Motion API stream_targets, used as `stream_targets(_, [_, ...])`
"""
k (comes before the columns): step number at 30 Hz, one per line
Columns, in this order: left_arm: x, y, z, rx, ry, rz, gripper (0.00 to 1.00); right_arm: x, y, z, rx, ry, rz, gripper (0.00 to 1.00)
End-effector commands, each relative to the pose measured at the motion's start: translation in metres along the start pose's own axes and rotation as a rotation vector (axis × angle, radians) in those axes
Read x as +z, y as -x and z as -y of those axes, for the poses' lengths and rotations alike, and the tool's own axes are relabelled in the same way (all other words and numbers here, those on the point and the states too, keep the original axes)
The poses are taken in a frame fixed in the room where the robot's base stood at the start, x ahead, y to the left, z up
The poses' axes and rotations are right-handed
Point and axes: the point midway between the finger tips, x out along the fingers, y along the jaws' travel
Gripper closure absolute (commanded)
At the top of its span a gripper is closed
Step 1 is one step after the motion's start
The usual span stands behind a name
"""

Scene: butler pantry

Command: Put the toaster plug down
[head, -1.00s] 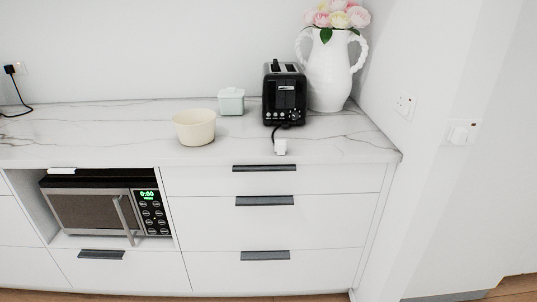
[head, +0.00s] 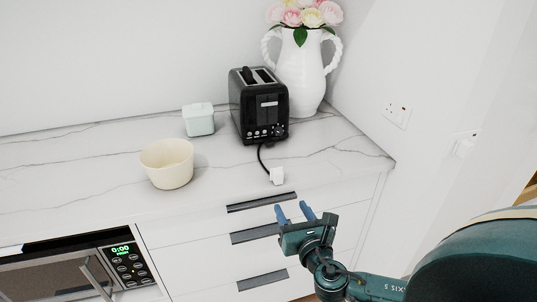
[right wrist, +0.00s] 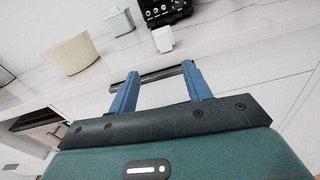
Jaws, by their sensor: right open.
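The white toaster plug (head: 277,176) lies on the marble counter near its front edge, at the end of a short black cord. The cord runs to the black toaster (head: 258,104) behind it. In the right wrist view the plug (right wrist: 163,39) shows beyond my fingers, apart from them. My right gripper (head: 295,212) is open and empty, in front of the counter, below the plug in the head view. Its blue fingers (right wrist: 160,88) are spread with nothing between them. My left gripper is not in view.
A cream bowl (head: 167,164) and a pale lidded box (head: 198,119) stand left of the toaster. A white vase (head: 299,70) with flowers stands behind it. A wall socket (head: 397,113) is at right. Drawer handles (head: 262,201) are below the counter edge.

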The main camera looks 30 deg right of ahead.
Motion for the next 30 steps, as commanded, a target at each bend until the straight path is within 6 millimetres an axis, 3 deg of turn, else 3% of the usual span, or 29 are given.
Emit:
stream_targets(6, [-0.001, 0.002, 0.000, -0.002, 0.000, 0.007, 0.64, 0.018, -0.021, 0.003, -0.004, 0.109, 0.058, 0.51])
stream_targets(15, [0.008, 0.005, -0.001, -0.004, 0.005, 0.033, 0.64, 0.019, -0.074, 0.003, -0.004, 0.103, 0.054, 0.51])
stream_targets(22, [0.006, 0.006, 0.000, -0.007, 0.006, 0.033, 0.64, 0.021, -0.091, 0.004, -0.003, 0.102, 0.053, 0.51])
stream_targets(30, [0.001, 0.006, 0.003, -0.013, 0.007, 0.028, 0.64, 0.023, -0.129, 0.007, -0.003, 0.102, 0.052, 0.51])
